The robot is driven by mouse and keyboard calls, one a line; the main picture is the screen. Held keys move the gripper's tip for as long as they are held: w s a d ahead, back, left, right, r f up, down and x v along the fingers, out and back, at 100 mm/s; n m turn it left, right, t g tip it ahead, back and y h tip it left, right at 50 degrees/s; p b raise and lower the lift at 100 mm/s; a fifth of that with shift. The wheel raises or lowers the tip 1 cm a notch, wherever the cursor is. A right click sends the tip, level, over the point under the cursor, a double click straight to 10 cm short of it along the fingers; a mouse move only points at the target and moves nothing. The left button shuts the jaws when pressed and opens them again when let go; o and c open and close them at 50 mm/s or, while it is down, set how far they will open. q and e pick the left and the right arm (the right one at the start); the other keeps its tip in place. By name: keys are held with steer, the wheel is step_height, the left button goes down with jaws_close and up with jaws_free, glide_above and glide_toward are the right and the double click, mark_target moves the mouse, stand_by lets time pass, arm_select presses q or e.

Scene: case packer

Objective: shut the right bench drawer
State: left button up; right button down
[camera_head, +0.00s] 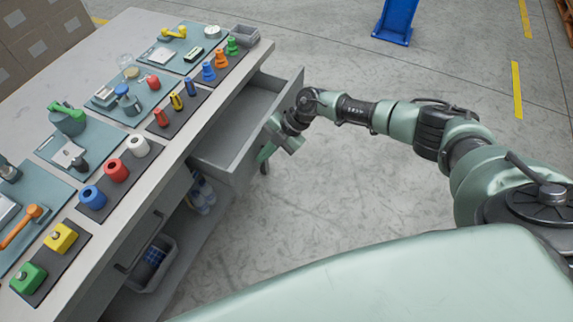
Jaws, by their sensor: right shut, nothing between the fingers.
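The right bench drawer (223,150) is a grey open-topped drawer, pulled well out from under the workbench top (178,138). Its inside looks empty. My right gripper (266,154) is at the outer side of the drawer's front panel (262,130), near its closer end. It is shut with nothing between its fingers. I cannot tell whether it touches the front panel. The drawer's handle is not clearly visible. My left gripper is not in view.
On the bench lie teal mats and dark strips with coloured parts, such as a yellow block (61,238) and a red cylinder (117,170). A grey bin (155,265) and bottles (201,192) sit on a lower shelf. A blue post (396,20) stands far back.

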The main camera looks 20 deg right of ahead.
steer(key=b, duration=0.6)
glide_above(233, 155)
steer(key=shift+s+d+f, duration=0.2)
steer(key=shift+s+d, duration=0.05)
steer(key=shift+d, duration=0.05)
steer(key=shift+w+a+r, duration=0.2)
steer(key=shift+w, duration=0.1)
